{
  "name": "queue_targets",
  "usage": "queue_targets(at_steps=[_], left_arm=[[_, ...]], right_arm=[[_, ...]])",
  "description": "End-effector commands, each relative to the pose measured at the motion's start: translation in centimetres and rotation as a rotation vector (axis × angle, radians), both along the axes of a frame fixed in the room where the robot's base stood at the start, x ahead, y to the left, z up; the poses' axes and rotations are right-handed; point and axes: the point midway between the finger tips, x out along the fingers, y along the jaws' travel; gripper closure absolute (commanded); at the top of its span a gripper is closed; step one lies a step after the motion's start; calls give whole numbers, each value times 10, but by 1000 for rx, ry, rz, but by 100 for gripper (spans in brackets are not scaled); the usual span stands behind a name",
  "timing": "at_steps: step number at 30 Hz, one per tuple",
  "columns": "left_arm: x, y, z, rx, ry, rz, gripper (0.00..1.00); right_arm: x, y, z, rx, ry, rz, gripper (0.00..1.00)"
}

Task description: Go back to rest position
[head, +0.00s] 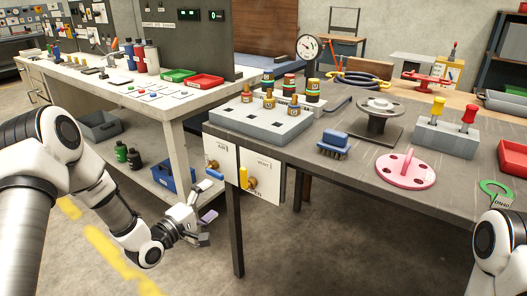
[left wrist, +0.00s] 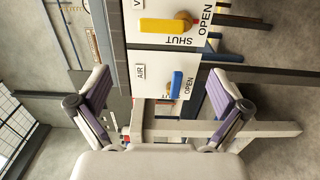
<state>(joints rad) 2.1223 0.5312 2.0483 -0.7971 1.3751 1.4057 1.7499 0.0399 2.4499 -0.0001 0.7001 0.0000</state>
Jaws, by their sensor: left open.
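My left gripper (head: 206,228) is low beside the front left corner of the grey workbench (head: 345,190), apart from it. It is open with nothing between its fingers. In the left wrist view its two purple-padded fingers (left wrist: 165,92) are spread wide, with the blue AIR valve handle (left wrist: 177,84) in line beyond the gap. That handle also shows in the head view (head: 214,174). A dark flanged spool (head: 376,122) stands upright on the workbench. My right arm shows only partly at the right edge; its gripper is out of view.
Valve panels with the blue handle and a yellow handle (head: 244,178) hang from the bench front. A grey block with brass fittings (head: 262,125), a brush (head: 334,145) and a pink flange (head: 405,168) lie on top. A side bench (head: 150,90) stands behind left. Floor between is open.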

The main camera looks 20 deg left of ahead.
Motion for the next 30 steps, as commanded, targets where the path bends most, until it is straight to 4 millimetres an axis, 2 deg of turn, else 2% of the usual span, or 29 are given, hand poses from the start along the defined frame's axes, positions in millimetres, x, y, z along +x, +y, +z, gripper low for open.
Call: queue_targets(at_steps=[2,5,8,9,11,12,13,15,18,21,24,28,30], left_arm=[[-1,-1,-5,1,9,-1,0],[-9,-17,-32,20,61,-38,0],[-36,-55,-84,48,196,-98,0],[-53,-68,-111,75,282,-108,0],[-85,-84,-153,178,411,-126,0],[-109,-91,-180,267,495,-145,0],[-129,-95,-198,341,555,-165,0],[-176,-97,-232,525,683,-226,0],[-240,-92,-262,775,833,-353,0],[-296,-79,-274,1001,947,-516,0],[-335,-64,-273,1168,1015,-684,0],[-358,-56,-273,1327,983,-923,0],[-357,-56,-236,1340,965,-938,0]], right_arm=[[0,0,0,0,0,0,34],[0,0,0,0,0,0,34],[0,0,0,0,0,0,34],[0,0,0,0,0,0,34],[0,0,0,0,0,0,34],[0,0,0,0,0,0,34],[0,0,0,0,0,0,34],[0,0,0,0,0,0,34],[0,0,0,0,0,0,34],[0,0,0,0,0,0,34],[0,0,0,0,0,0,34],[0,0,0,0,0,0,34],[-1,0,36,0,2,0,34]])
